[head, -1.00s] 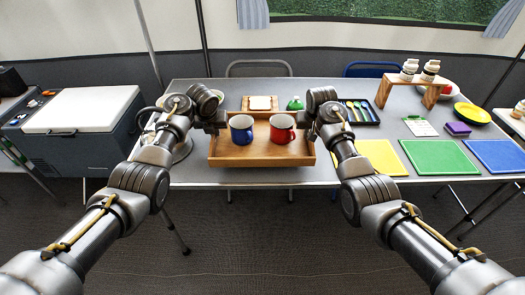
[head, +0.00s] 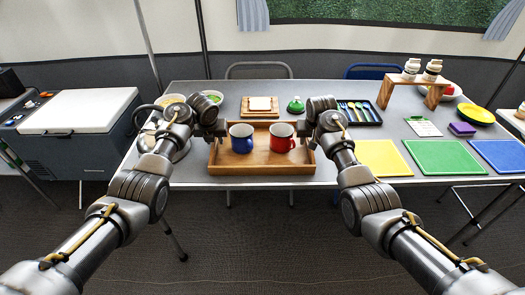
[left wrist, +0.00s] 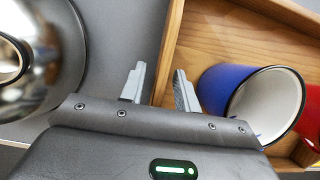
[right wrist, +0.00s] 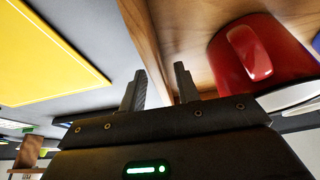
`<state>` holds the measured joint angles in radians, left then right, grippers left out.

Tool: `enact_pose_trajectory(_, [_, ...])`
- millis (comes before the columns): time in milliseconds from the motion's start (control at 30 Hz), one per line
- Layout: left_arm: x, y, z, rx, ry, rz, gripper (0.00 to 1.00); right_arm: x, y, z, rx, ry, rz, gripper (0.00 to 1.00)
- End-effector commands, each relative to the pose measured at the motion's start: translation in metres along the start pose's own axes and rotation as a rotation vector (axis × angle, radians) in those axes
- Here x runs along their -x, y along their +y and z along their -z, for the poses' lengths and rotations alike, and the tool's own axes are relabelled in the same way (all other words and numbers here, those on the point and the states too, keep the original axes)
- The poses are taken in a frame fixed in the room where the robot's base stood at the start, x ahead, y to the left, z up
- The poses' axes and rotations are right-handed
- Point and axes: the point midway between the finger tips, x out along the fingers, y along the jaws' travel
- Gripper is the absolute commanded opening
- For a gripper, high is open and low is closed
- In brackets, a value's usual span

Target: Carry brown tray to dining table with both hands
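The brown wooden tray (head: 262,168) rests on the grey table near its front edge. A blue mug (head: 242,138) and a red mug (head: 282,137) stand upright in it. My left gripper (head: 217,128) is at the tray's left wall; in the left wrist view its fingers (left wrist: 160,85) stand apart on either side of that wall. My right gripper (head: 308,128) is at the right wall; in the right wrist view its fingers (right wrist: 160,85) stand apart on either side of the wall. Gaps show, so both look open around the walls.
A metal kettle (head: 172,148) stands left of the tray. Behind are a small wooden board (head: 260,114), a green-topped item (head: 295,105) and a black cutlery tray (head: 372,121). Yellow (head: 382,158), green (head: 445,157) and blue mats lie to the right. A cooler (head: 80,115) stands left.

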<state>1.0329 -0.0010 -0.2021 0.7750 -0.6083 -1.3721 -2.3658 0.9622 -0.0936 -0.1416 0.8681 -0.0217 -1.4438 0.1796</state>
Motion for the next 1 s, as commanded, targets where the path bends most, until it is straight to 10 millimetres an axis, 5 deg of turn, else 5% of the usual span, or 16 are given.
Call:
enact_pose_trajectory(267, [0.010,-0.002,-0.001,0.000,-0.001,0.005,0.32,0.000,-0.001,0.000,0.001,0.000,0.001,0.32])
enact_pose_trajectory(700, [0.095,-0.002,0.000,0.000,-0.003,0.004,0.32,0.000,-0.001,0.000,0.001,0.000,0.001,0.32])
enact_pose_trajectory(1000, [0.120,0.000,0.000,0.001,-0.001,0.000,0.32,0.000,-0.001,0.000,0.001,0.000,0.001,0.32])
